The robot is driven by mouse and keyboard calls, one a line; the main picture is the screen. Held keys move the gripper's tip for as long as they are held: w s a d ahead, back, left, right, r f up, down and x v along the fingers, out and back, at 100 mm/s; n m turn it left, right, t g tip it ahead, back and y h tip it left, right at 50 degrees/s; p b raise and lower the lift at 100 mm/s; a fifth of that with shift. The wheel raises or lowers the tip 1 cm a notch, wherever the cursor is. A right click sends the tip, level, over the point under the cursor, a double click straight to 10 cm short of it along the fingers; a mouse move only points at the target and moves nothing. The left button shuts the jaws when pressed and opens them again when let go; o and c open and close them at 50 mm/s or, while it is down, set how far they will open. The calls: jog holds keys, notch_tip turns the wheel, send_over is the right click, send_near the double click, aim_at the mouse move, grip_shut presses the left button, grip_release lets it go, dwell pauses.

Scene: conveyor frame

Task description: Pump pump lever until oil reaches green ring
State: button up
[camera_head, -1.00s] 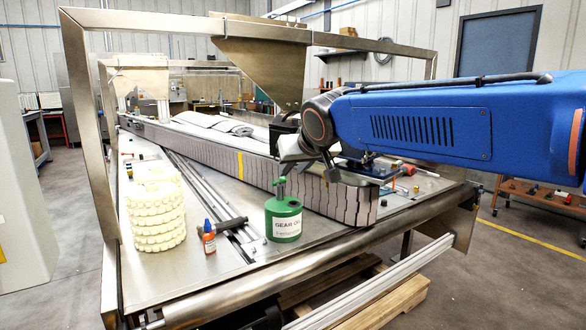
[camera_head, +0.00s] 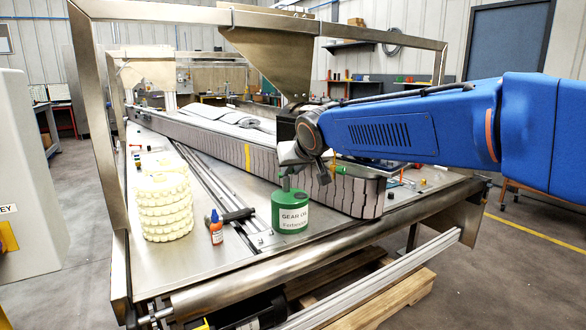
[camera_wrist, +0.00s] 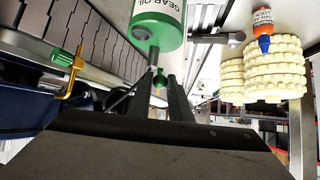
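A green can labelled GEAR OIL (camera_head: 292,212) stands upright on the metal table beside the belt's near end. A grey-green stem rises from its top. My gripper (camera_head: 290,155) is just above the can in the head view. In the wrist view, my gripper's dark fingers (camera_wrist: 160,88) point at the can (camera_wrist: 160,22), with a small round green part (camera_wrist: 159,78) between them. I cannot tell whether they touch it. A brass bent piece with a green end (camera_wrist: 62,57) shows at left there. The pump lever and the green ring cannot be clearly made out.
The grey ribbed belt (camera_head: 205,146) runs behind the can. A stack of cream rings (camera_head: 166,205), a small orange bottle with a blue cap (camera_head: 216,232) and a dark-handled tool (camera_head: 238,215) lie left. A steel frame (camera_head: 97,130) and hopper (camera_head: 268,60) surround the table.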

jog(key=shift+s+d+f, duration=0.1)
jog(key=shift+s+f, duration=0.1)
jog(key=shift+f, duration=0.5)
jog(key=shift+s+d+f, duration=0.1)
jog(key=shift+s+f, duration=0.05)
jog(key=shift+f, duration=0.55)
jog(key=shift+s+d+f, duration=0.1)
jog(key=shift+s+f, duration=0.1)
jog(key=shift+f, duration=0.5)
